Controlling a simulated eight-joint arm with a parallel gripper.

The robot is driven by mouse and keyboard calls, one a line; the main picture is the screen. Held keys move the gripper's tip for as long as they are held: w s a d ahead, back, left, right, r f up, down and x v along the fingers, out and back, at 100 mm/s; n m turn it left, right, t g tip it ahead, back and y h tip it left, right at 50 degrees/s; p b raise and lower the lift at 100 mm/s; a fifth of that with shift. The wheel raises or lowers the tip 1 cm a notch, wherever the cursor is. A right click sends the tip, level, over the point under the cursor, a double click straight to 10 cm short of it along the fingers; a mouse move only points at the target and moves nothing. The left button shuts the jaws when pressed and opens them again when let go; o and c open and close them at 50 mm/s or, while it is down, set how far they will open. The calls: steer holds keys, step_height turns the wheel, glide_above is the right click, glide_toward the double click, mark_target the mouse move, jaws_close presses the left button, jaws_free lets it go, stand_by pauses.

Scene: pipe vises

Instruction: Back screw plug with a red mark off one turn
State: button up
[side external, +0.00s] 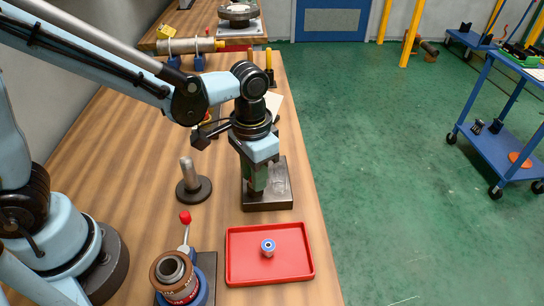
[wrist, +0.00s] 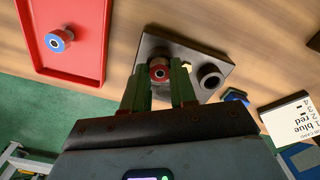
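The screw plug with a red mark (wrist: 158,73) sits in a dark metal block (wrist: 190,52) on the bench, its round end showing a red ring with a dark centre. My gripper (wrist: 160,80) points down over the block, with its green fingers on either side of this plug and apparently touching it. In the side view my gripper (side external: 256,186) stands over the same block (side external: 280,198) and hides the plug. Another plug with a blue mark (side external: 268,246) stands in the red tray (side external: 240,274); it also shows in the wrist view (wrist: 59,40).
The block has an open round socket (wrist: 210,77) beside the plug. A card (wrist: 291,116) lists "1 blue" and "2 red". A grey post on a round base (side external: 192,184) and a red-knobbed vise (side external: 180,275) stand nearby. The bench edge is just right of the block.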

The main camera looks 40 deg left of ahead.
jaws_close()
steer(key=n, duration=0.7)
steer(key=shift+n, duration=0.4)
steer(key=n, duration=0.3)
steer(key=shift+n, duration=0.3)
steer(key=n, duration=0.3)
steer(key=shift+n, duration=0.7)
steer(key=n, duration=1.2)
steer(key=shift+n, duration=0.4)
